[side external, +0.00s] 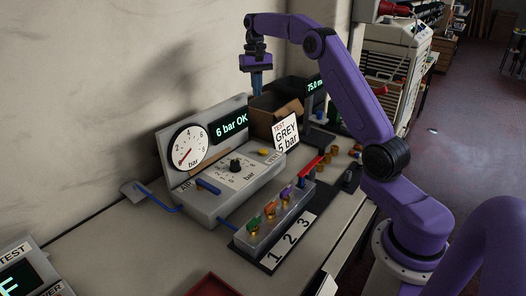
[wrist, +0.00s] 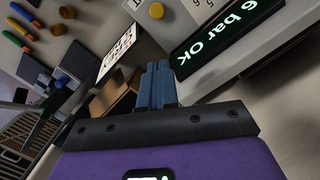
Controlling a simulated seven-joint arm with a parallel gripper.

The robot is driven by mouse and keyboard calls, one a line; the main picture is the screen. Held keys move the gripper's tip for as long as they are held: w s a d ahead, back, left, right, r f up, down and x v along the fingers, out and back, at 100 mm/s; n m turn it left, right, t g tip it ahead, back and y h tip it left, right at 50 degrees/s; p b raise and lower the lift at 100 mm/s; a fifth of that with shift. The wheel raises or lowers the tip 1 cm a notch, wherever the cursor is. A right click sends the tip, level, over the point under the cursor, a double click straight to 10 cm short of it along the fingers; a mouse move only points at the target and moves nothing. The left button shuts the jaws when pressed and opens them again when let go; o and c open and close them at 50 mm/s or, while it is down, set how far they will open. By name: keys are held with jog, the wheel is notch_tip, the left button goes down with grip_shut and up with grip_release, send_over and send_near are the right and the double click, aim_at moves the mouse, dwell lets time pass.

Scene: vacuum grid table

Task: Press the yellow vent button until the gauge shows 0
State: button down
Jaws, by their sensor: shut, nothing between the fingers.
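The yellow vent button (side external: 263,152) is a small round button on the sloped grey panel (side external: 207,204), at its right, by a partly legible label. It also shows at the top of the wrist view (wrist: 157,11). The round white gauge (side external: 189,147) stands at the panel's back left. Its red needle points to the lower left, below the 2; the exact reading is too small to tell. The display (side external: 231,126) beside it reads "6 bar OK". My gripper (side external: 256,92) is shut and empty, pointing down, well above and behind the button, apart from it. Its blue fingers show in the wrist view (wrist: 156,68).
A black knob (side external: 235,166) and a blue lever (side external: 208,187) sit on the panel. A valve block (side external: 275,222) with coloured handles stands in front right. A "TEST GREY 5 bar" card (side external: 286,133) and an open cardboard box (side external: 273,108) stand behind the button.

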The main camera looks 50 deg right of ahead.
jog(key=shift+d, duration=0.1)
dwell(0.6)
jog(key=d+f+m+t+h, duration=0.3)
jog(key=d+m+h, duration=0.15)
jog(key=d, duration=0.45)
jog(key=n+t+y, duration=0.3)
jog(key=t+y, duration=0.2)
jog(key=t, duration=0.2)
send_over(266, 151)
notch_tip(266, 151, down, 4)
jog(key=shift+f, duration=0.2)
jog(key=shift+f, duration=0.15)
jog(key=shift+f, duration=4.25)
jog(key=shift+f, duration=0.15)
jog(key=shift+f, duration=0.3)
